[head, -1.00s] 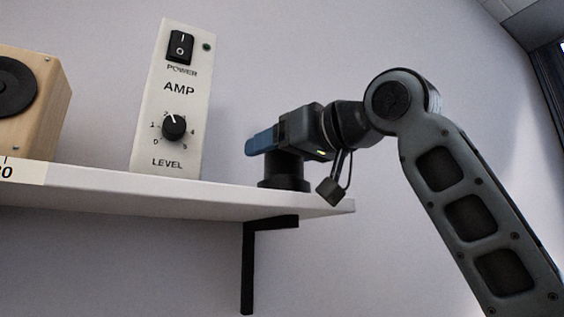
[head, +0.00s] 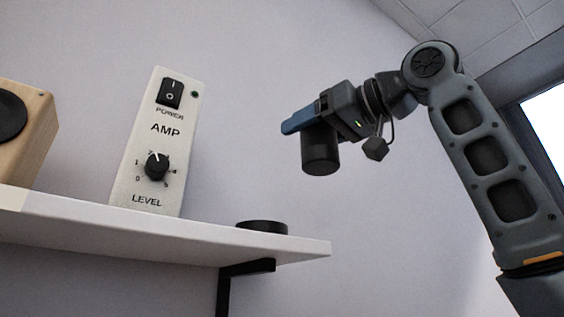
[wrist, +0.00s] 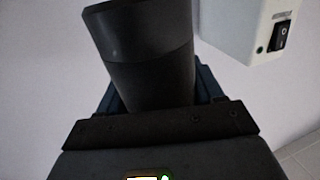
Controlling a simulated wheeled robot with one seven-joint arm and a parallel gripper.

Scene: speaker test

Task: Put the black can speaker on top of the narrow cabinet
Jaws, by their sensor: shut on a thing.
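The black can speaker (head: 320,152) hangs in my gripper (head: 291,125), in the air above the right end of the shelf. It is a plain dark cylinder and is slightly tilted in the head view. My blue fingers are shut on its upper part. In the wrist view the can (wrist: 150,60) fills the space between the fingers. A wooden box (head: 34,140) with a black round cone stands at the left edge, partly cut off. I cannot tell whether it is the narrow cabinet.
The white shelf (head: 250,250) bears a flat black round pad (head: 262,227) near its right end, below the can. A narrow white amp (head: 152,150) with a switch and level knob stands between pad and wooden box. Its small lamp looks green.

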